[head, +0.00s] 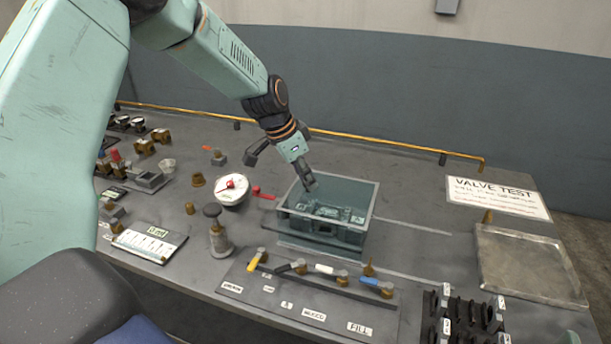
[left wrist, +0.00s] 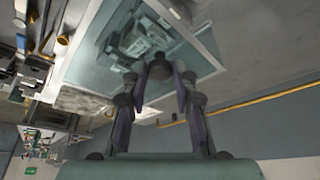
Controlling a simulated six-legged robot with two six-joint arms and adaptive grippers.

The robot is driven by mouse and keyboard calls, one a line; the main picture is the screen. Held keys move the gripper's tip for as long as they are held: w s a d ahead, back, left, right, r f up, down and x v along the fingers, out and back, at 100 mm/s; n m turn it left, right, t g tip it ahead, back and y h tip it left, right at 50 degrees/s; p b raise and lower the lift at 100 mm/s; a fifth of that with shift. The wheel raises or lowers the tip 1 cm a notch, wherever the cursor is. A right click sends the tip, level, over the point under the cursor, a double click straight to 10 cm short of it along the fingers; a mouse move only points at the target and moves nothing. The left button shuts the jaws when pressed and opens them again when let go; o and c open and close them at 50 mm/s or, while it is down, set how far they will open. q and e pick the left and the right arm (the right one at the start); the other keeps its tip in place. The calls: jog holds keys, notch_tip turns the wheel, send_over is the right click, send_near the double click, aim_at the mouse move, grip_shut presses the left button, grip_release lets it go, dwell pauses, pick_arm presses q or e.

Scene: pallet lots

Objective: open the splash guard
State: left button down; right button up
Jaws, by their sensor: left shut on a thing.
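The splash guard (head: 369,215) is a grey-green, see-through-looking box around a valve fixture (head: 330,218) in the middle of the bench. Its wall also shows in the left wrist view (left wrist: 88,62). My left gripper (head: 311,185) points down at the back left part of the guard. In the left wrist view its two fingers (left wrist: 159,78) close around a dark round knob (left wrist: 158,66) that appears to belong to the guard. I cannot tell from these views whether the guard's top is shut or partly raised.
A row of coloured levers (head: 318,269) stands in front of the guard. A white gauge (head: 231,189) with a red lever (head: 264,193) and a metal plunger (head: 217,232) stand to its left. An empty tray (head: 530,262) lies at the right. A brass pipe (head: 390,142) runs along the back.

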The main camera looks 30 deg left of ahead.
pick_arm(q)
jog(key=shift+w+r, duration=0.1)
jog(key=shift+r, duration=0.05)
jog(key=b, duration=0.3)
send_near(351, 197)
jog(key=x, duration=0.5)
jog(key=w+d+b, duration=0.1)
jog(key=w+d, duration=0.1)
jog(key=d, duration=0.8)
jog(key=shift+w+r, duration=0.2)
jog(key=c, duration=1.5)
grip_release()
jog(key=o, duration=0.4)
jog(key=shift+s, duration=0.15)
jog(key=shift+o, duration=0.2)
jog(key=shift+f, duration=0.1)
